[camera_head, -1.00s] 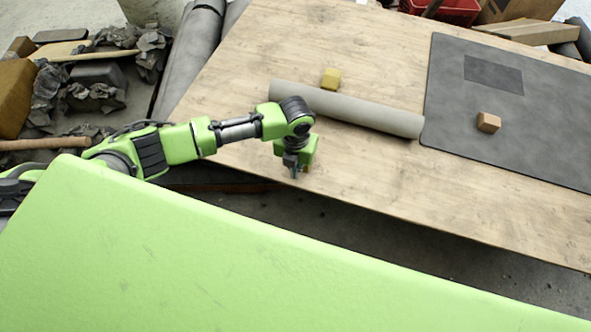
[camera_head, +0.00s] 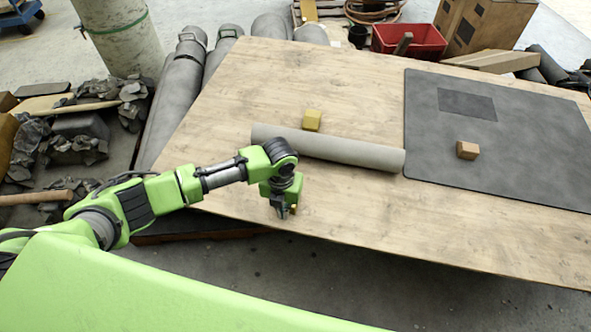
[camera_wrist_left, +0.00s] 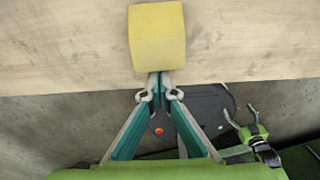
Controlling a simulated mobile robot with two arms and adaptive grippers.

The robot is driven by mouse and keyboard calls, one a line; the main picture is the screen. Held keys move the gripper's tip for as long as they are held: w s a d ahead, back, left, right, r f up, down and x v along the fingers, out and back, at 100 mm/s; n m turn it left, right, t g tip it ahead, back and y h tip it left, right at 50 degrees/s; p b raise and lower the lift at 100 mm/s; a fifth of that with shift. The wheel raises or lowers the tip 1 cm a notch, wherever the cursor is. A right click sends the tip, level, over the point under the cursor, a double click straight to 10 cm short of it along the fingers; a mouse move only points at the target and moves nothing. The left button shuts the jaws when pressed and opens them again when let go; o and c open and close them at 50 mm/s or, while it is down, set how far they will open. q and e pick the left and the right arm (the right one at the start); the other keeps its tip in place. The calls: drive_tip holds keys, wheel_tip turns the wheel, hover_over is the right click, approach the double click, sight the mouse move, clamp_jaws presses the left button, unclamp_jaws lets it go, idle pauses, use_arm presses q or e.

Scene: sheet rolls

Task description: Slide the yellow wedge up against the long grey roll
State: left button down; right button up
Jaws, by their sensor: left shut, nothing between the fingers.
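The long grey roll (camera_head: 335,149) lies across the wooden table top. One yellow block (camera_head: 312,120) sits at its far side, close to or touching it. A second yellow piece, the wedge (camera_head: 294,209), is on the near side by the table's front edge, apart from the roll and mostly hidden by my left gripper (camera_head: 281,211). In the left wrist view the wedge (camera_wrist_left: 157,37) looks like a block on the wood. My left gripper (camera_wrist_left: 160,82) is shut and empty, its tips at the wedge's near face. My right gripper (camera_wrist_left: 238,118) shows small there, fingers apart.
A dark grey mat (camera_head: 540,135) with a brown wooden block (camera_head: 467,150) lies right of the roll. Bare wood (camera_head: 320,190) lies between wedge and roll. Dark rolls (camera_head: 180,95) and rubble (camera_head: 75,145) are left of the table. A red crate (camera_head: 408,40) stands behind.

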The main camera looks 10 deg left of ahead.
use_arm(q)
drive_tip(key=shift+w+b, duration=0.75)
drive_tip(key=shift+w, duration=0.55)
use_arm(e)
drive_tip(key=shift+f, duration=0.75)
use_arm(q)
drive_tip(key=shift+w, duration=0.4)
use_arm(e)
drive_tip(key=shift+a+f, duration=0.3)
drive_tip(key=shift+a, duration=0.05)
use_arm(q)
drive_tip(key=shift+w+b, duration=0.4)
drive_tip(key=shift+b, duration=0.1)
use_arm(e)
drive_tip(key=shift+a+f, duration=0.15)
drive_tip(key=shift+f, duration=0.1)
use_arm(q)
drive_tip(key=shift+w, duration=0.35)
use_arm(e)
drive_tip(key=shift+a+f, duration=0.15)
drive_tip(key=shift+f, duration=0.1)
use_arm(q)
drive_tip(key=shift+w+b, duration=0.1)
drive_tip(key=shift+b, duration=0.25)
drive_tip(key=shift+w+b, duration=0.6)
drive_tip(key=shift+w, duration=0.2)
use_arm(e)
drive_tip(key=shift+d+f, duration=0.3)
drive_tip(key=shift+f, duration=0.35)
